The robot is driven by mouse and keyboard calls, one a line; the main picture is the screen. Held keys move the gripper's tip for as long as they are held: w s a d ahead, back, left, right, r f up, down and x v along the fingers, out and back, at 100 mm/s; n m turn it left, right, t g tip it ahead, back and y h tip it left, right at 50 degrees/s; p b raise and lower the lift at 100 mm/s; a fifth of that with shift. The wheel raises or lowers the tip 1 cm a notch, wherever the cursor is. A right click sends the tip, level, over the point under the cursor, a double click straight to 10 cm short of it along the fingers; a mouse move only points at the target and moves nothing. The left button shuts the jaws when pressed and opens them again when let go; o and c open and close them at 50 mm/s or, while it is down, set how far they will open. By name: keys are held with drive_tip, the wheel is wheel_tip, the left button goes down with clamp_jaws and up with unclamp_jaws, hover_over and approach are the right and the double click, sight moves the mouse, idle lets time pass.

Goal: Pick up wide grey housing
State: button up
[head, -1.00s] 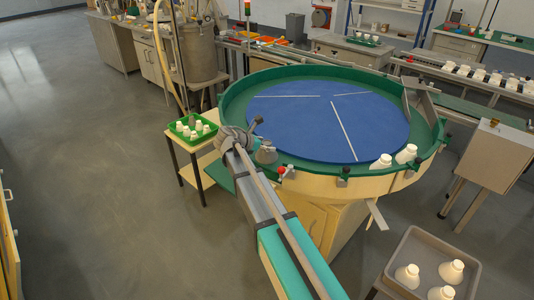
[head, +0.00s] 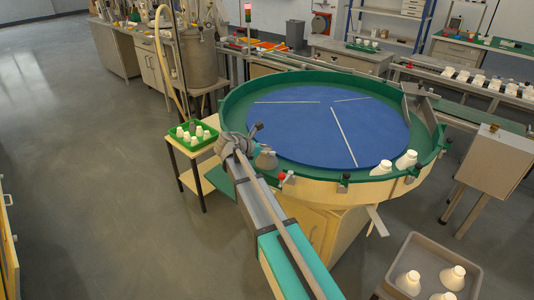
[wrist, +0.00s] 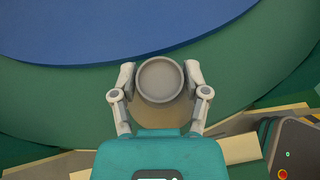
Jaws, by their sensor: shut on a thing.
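The wide grey housing (head: 266,159) is at the near left edge of the round feeder, over its green outer ring. In the wrist view the housing (wrist: 160,79) shows as a round grey top with a broader, brownish-grey body below it. My gripper (wrist: 160,82) has a finger on each side of the housing and is shut on it. In the head view my gripper (head: 252,146) partly covers the housing. I cannot tell whether its base touches the ring.
The feeder has a blue disc (head: 300,130) and a raised green rim. A green tray (head: 193,134) with several white pieces stands at left. A grey bin (head: 433,250) with white housings is at lower right. Open floor lies left.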

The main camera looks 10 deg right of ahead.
drive_tip(key=shift+r, duration=0.25)
clamp_jaws()
drive_tip(key=shift+r+p, duration=0.8)
drive_tip(key=shift+p, duration=0.3)
drive_tip(key=s+a+r+p, duration=0.2)
drive_tip(key=s+r+p, duration=0.8)
drive_tip(key=s, duration=0.4)
drive_tip(key=shift+r+p, duration=0.35)
drive_tip(key=shift+r, duration=0.05)
